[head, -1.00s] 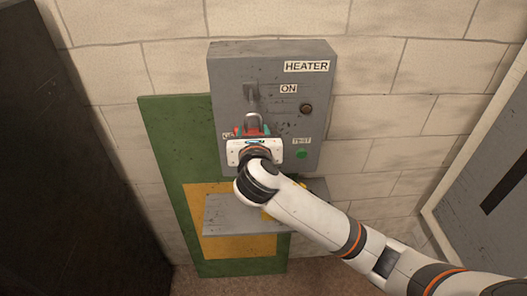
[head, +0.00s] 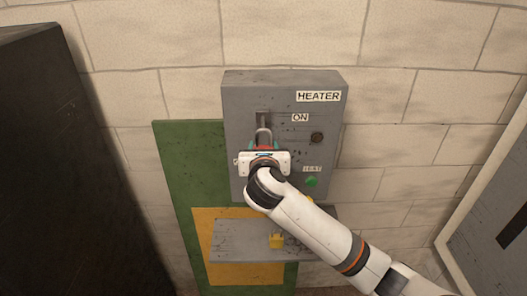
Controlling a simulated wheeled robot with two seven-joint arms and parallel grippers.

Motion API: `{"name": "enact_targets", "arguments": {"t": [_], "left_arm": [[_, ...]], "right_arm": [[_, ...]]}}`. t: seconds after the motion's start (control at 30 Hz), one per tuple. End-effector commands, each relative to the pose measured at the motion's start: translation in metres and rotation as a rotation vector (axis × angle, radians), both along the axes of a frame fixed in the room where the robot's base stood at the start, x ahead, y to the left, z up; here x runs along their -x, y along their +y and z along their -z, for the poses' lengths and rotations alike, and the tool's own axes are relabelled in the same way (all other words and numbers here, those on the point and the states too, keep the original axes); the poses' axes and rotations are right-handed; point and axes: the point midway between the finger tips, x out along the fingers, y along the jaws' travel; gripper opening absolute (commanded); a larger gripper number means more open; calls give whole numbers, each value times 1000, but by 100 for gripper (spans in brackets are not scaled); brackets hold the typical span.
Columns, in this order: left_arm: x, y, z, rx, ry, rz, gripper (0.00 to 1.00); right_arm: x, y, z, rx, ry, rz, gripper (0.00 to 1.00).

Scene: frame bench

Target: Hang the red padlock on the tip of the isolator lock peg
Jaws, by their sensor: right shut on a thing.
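My right gripper (head: 264,150) is in front of the grey heater box (head: 290,90), seen from behind its white body. It is shut on the red padlock (head: 276,147), of which only a little red and the grey shackle (head: 264,136) show above the gripper. The shackle stands upright, just below the isolator handle (head: 263,118) beside the ON label. The lock peg is hidden or too small to make out, so I cannot tell whether the shackle touches it. My left gripper is not in view.
A grey shelf (head: 235,240) juts out below the box, with a yellow padlock-like block (head: 276,241) on it. A green board (head: 180,170) stands behind. A dark cabinet (head: 60,170) is at left, and a grey framed panel (head: 500,200) at right.

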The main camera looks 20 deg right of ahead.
Motion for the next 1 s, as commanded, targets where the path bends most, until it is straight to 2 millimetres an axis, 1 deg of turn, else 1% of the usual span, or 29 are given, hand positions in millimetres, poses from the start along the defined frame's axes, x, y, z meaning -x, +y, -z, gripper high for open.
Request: {"name": "enact_targets", "arguments": {"t": [0.93,1.0], "left_arm": [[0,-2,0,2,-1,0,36],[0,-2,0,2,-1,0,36]], "right_arm": [[-55,-16,2,-1,-1,0,19],[-58,-17,4,0,-1,0,19]]}}
